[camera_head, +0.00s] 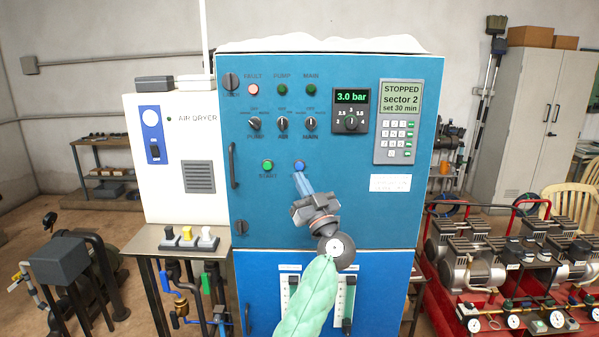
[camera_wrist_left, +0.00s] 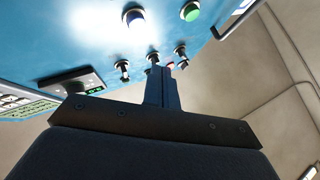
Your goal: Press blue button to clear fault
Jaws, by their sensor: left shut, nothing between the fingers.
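The blue button (camera_head: 299,165) sits on the blue cabinet front, right of the green START button (camera_head: 267,166). In the left wrist view the blue button (camera_wrist_left: 133,15) and green button (camera_wrist_left: 190,11) show at the top. My left gripper (camera_head: 299,177) is shut and empty, its fingertips just below the blue button in the head view. In the left wrist view the closed fingers (camera_wrist_left: 158,75) are clear of the button's outline. I cannot tell the exact gap to the panel. The FAULT lamp (camera_head: 253,89) looks pinkish. My right gripper is not in view.
Three selector knobs (camera_head: 282,123) sit above the buttons. A pressure dial (camera_head: 351,121) and a keypad panel (camera_head: 400,146) reading "STOPPED sector 2" are to the right. A cabinet handle (camera_head: 233,165) projects on the left. The white air dryer (camera_head: 185,180) stands beside the cabinet.

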